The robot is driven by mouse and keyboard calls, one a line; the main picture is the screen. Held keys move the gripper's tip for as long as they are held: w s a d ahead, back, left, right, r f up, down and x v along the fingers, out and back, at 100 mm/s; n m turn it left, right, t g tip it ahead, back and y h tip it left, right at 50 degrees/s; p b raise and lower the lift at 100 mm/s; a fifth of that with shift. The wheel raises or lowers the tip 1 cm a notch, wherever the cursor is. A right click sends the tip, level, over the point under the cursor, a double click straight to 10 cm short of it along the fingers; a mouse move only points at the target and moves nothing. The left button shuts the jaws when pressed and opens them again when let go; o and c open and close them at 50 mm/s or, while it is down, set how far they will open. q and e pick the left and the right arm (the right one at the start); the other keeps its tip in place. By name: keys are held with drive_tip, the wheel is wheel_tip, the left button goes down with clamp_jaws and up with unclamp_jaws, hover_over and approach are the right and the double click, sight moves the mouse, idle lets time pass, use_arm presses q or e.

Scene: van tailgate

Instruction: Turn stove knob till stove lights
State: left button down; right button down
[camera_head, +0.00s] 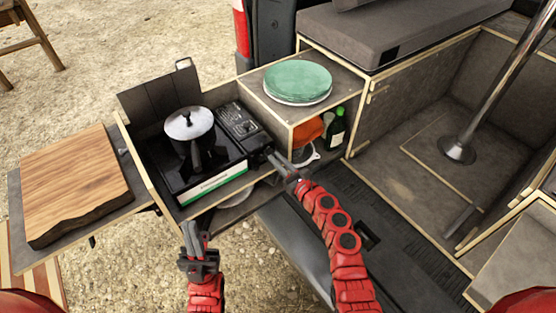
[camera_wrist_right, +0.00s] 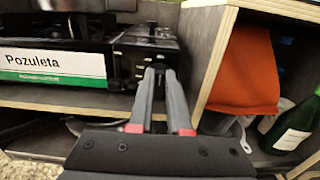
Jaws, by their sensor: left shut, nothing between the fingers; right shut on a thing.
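The black camping stove (camera_head: 218,172) stands in the pull-out drawer, with a white and green label on its front. A lidded steel pot (camera_head: 189,123) sits on its burner; no flame can be seen. My right gripper (camera_head: 270,154) is at the right end of the stove's front. In the right wrist view its fingers (camera_wrist_right: 160,70) are closed together at the stove's front panel (camera_wrist_right: 145,45), to the right of the label. It is shut on the stove knob, which the fingers mostly hide. My left gripper (camera_head: 190,229) is shut and empty, below and in front of the drawer.
A wooden cutting board (camera_head: 78,185) lies on the left side shelf. Green plates (camera_head: 298,80) are stacked on the cabinet top right of the stove. An orange cloth (camera_wrist_right: 248,72) and a green bottle (camera_wrist_right: 291,125) are in the open compartment below, close to my right gripper.

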drive_tip(key=shift+n, duration=0.7)
drive_tip(key=shift+s+a+f+n+b, duration=0.15)
drive_tip(key=shift+f+n+b, duration=0.25)
drive_tip(key=shift+n+b, duration=3.45)
drive_tip(key=shift+s+a+f+n+b, duration=0.15)
drive_tip(key=shift+f+n+b, duration=0.3)
drive_tip(key=shift+n+b, duration=3.35)
drive_tip(key=shift+s+a+f+n+b, duration=0.15)
drive_tip(key=shift+f+n+b, duration=0.25)
drive_tip(key=shift+n+b, duration=3.4)
drive_tip(key=c, duration=0.9)
unclamp_jaws()
drive_tip(key=shift+o, duration=0.2)
